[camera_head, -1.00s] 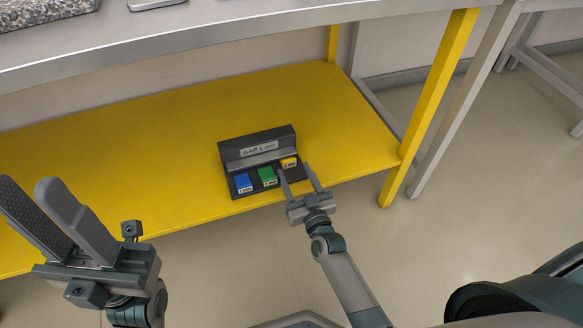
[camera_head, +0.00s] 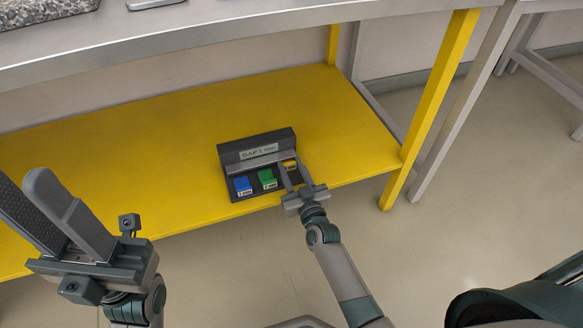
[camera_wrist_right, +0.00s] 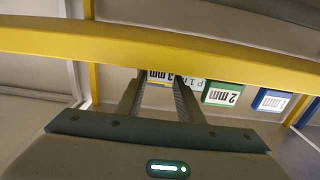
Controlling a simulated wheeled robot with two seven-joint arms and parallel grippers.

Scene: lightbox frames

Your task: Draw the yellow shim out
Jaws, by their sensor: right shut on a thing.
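The yellow shim (camera_head: 290,164) sits in the right-hand place of a dark holder (camera_head: 228,155) on the yellow shelf. My right gripper (camera_head: 292,165) is shut on the yellow shim, with one finger on each side of it. In the right wrist view the yellow shim (camera_wrist_right: 157,76) shows a "3 mm" label between the fingertips (camera_wrist_right: 161,82). My left gripper (camera_head: 22,195) is open and empty at the lower left, apart from the holder.
A green shim (camera_head: 267,179) marked 2 mm and a blue shim (camera_head: 243,185) stand left of the yellow one. A label (camera_head: 259,152) reading "GAP" is on the holder. The yellow shelf (camera_head: 130,150) is otherwise clear. A grey tabletop (camera_head: 200,40) overhangs it, and a yellow leg (camera_head: 430,110) stands right.

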